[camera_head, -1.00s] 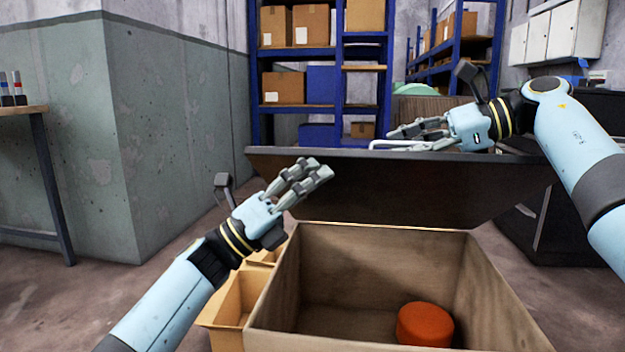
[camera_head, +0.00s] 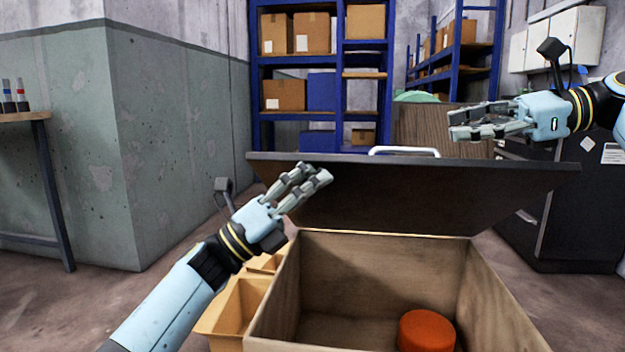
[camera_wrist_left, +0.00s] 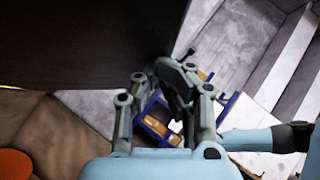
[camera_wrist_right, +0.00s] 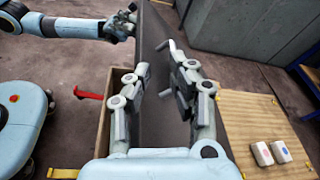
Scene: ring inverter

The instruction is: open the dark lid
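The dark lid (camera_head: 400,198) stands raised at the back of the wooden box (camera_head: 380,250), tilted up and away from the opening. A white handle (camera_head: 404,151) shows at its top edge. My left gripper (camera_head: 308,180) is in front of the lid's left part, its fingers apart with nothing between them; the left wrist view shows the fingers (camera_wrist_left: 160,105) near the dark lid surface. My right gripper (camera_head: 480,122) is above and right of the handle, clear of the lid, empty. In the right wrist view its fingers (camera_wrist_right: 160,90) are spread, with the lid's edge beyond them.
An orange-red round object (camera_head: 426,330) lies inside the box. A smaller open cardboard box (camera_head: 235,308) stands at its left. Blue shelving (camera_head: 318,75) is behind, and a dark cabinet (camera_head: 580,200) is at the right. A concrete wall block (camera_head: 125,140) is at the left.

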